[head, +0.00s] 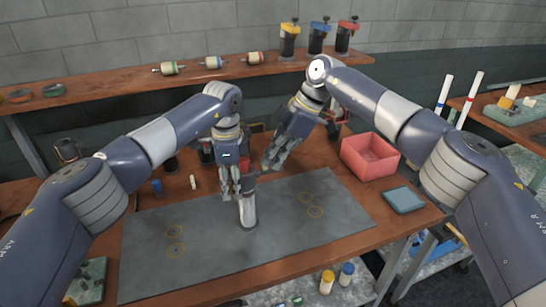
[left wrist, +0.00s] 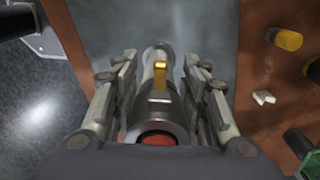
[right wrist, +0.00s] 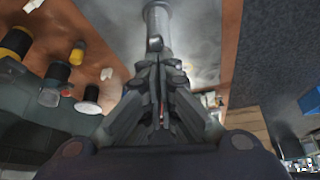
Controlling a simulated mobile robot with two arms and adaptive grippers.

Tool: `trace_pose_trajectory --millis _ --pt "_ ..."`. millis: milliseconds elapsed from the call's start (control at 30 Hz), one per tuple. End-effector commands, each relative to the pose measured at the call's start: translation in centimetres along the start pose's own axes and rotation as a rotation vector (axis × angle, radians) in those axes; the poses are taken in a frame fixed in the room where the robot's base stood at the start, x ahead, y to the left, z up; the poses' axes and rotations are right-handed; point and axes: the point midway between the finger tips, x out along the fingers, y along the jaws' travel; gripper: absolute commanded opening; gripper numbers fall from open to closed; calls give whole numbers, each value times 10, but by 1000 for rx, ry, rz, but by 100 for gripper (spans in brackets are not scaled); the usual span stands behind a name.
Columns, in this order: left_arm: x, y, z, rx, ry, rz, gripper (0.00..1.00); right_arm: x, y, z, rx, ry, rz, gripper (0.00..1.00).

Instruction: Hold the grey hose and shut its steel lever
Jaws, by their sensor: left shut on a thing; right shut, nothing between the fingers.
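The grey hose (head: 248,212) stands upright on the grey mat, a silvery cylinder. My left gripper (head: 238,192) is shut on its upper part; in the left wrist view the fingers lie on both sides of the hose (left wrist: 173,112). That view shows a reddish top end and a gold-coloured strip (left wrist: 160,82) along the side. My right gripper (head: 268,165) is shut and empty, just right of the hose top. In the right wrist view its fingertips (right wrist: 158,68) point at the hose (right wrist: 160,22), close to a small grey tab, perhaps the steel lever (right wrist: 155,43). The lever's position is unclear.
The grey mat (head: 310,235) has yellow ring marks and is otherwise bare around the hose. A red bin (head: 370,158) and a blue-grey pad (head: 403,199) are at the right. A blue-capped bottle (head: 157,187) and a small white piece (head: 193,182) stand at the left. A shelf (head: 120,93) runs behind.

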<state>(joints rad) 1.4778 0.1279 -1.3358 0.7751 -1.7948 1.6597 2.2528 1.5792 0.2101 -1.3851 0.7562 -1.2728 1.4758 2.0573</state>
Motion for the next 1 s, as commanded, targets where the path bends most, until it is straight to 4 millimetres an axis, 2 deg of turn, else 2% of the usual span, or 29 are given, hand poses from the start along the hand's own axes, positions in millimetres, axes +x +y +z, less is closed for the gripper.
trace_pose_trajectory --millis 767,867,1000 --pt "0 0 0 0 -1 0 5 7 0 20 3 178 1 0" --pt "0 0 1 -1 -1 0 5 11 0 27 8 250 -2 0" --pt "0 0 1 -1 -1 0 5 19 -1 34 12 464 -9 0"
